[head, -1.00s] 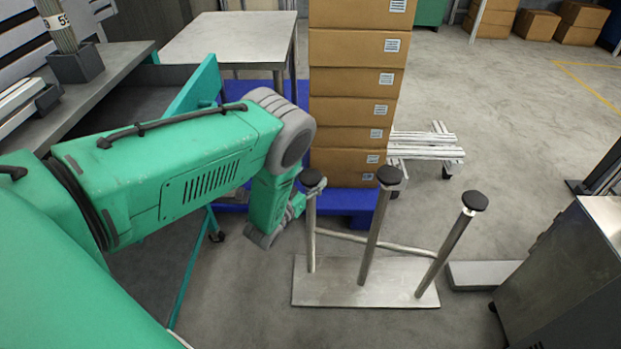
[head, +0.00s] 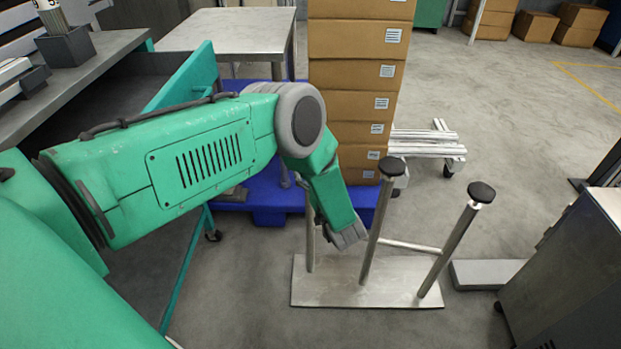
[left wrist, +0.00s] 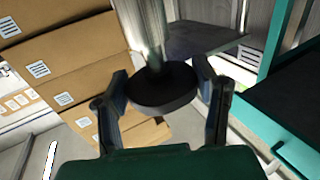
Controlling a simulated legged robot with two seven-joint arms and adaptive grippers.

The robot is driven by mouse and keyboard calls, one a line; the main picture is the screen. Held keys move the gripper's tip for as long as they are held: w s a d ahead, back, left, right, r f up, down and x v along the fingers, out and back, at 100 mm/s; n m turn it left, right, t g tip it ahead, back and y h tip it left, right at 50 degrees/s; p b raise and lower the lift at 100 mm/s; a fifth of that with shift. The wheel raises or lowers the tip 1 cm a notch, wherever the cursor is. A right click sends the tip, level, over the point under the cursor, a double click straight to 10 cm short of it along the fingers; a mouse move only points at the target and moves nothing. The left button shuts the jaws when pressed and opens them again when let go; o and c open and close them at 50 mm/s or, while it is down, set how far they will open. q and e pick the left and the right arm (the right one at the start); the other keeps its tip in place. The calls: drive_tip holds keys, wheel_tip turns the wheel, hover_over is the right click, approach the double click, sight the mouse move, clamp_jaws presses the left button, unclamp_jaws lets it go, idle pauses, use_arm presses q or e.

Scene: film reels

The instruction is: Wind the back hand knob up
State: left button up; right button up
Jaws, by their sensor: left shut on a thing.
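A steel stand (head: 330,290) carries three upright posts with round black knobs. The middle knob (head: 390,166) and the right knob (head: 481,191) are plain to see and free. The top of the left post (head: 310,245) is hidden behind my left arm in the head view. In the left wrist view, my left gripper (left wrist: 167,80) has a finger on each side of a black disc knob (left wrist: 160,95) on a metal post (left wrist: 147,35). It appears to be the left post's knob, held at its rim. My right gripper is not in view.
Stacked cardboard boxes (head: 358,75) on a blue pallet (head: 262,205) stand just behind the stand. A metal table (head: 225,30) is at the back left. A grey cabinet (head: 575,280) is at the right. The floor at the back right is mostly clear.

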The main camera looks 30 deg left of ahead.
use_arm(q)
drive_tip(key=n+g+y+b, duration=0.1)
drive_tip(key=g, duration=0.1)
drive_tip(key=f+n+g+y+b, duration=0.1)
drive_tip(key=n+g+b, duration=0.1)
drive_tip(key=g, duration=0.1)
drive_tip(key=shift+d+n+b, duration=0.2)
drive_tip(key=shift+n+b, duration=0.1)
drive_tip(key=shift+r+n+g+y+b, duration=0.1)
drive_tip(key=shift+n+g+y+b, duration=0.4)
drive_tip(key=shift+n+g+b, duration=1.1)
drive_tip(key=shift+g+p, duration=0.6)
drive_tip(key=shift+g, duration=0.2)
drive_tip(key=o, duration=1.2)
drive_tip(key=shift+w, duration=0.1)
drive_tip(key=shift+r, duration=0.15)
drive_tip(key=d, duration=1.2)
